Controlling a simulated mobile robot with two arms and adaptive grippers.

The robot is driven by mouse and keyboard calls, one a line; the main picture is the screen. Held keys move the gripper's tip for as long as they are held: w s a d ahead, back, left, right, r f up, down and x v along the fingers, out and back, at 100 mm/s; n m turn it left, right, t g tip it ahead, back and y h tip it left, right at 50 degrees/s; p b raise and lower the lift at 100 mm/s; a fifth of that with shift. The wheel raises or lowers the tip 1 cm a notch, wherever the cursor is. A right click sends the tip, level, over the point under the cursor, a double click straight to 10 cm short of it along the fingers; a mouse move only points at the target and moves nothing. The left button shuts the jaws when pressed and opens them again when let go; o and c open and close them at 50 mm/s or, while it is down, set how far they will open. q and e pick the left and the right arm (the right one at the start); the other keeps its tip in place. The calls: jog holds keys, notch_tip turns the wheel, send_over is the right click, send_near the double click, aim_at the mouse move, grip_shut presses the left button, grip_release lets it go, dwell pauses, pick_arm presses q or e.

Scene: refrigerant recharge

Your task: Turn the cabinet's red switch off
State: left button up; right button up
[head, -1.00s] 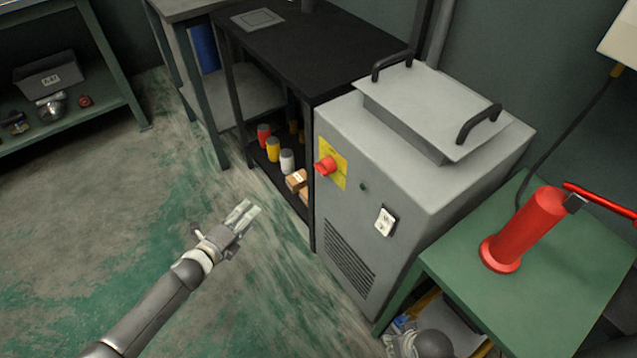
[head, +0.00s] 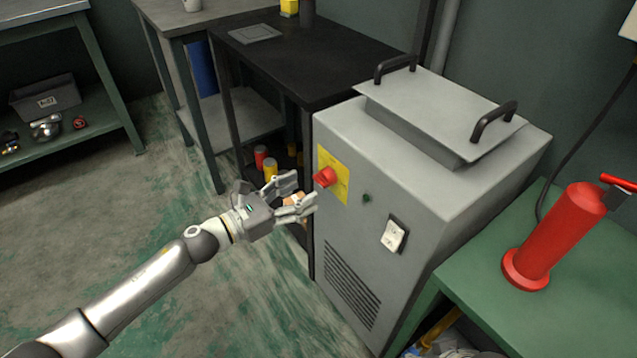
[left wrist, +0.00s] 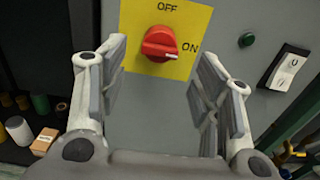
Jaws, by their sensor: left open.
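The red switch (head: 325,177) is a rotary knob on a yellow plate (head: 334,168) on the front of the grey cabinet (head: 420,185). In the left wrist view the red switch (left wrist: 159,43) lies between OFF above and ON at right, and its white mark points right toward ON. My left gripper (head: 300,192) is open and empty, just left of and slightly below the switch in the head view. In the left wrist view its open fingers (left wrist: 165,90) stand either side of and below the switch, apart from it. My right gripper is not in view.
A white rocker switch (head: 393,235) and a small green button (head: 367,198) are right of the knob. A black table (head: 310,50) with cans beneath stands left. A green table (head: 480,275) with a red cylinder (head: 555,235) stands right.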

aim_at(318, 183)
pick_arm(q)
jog(key=x, duration=0.4)
jog(key=shift+w+d, duration=0.15)
jog(key=shift+d, duration=0.05)
jog(key=shift+w+d, duration=0.35)
jog(key=shift+d, duration=0.15)
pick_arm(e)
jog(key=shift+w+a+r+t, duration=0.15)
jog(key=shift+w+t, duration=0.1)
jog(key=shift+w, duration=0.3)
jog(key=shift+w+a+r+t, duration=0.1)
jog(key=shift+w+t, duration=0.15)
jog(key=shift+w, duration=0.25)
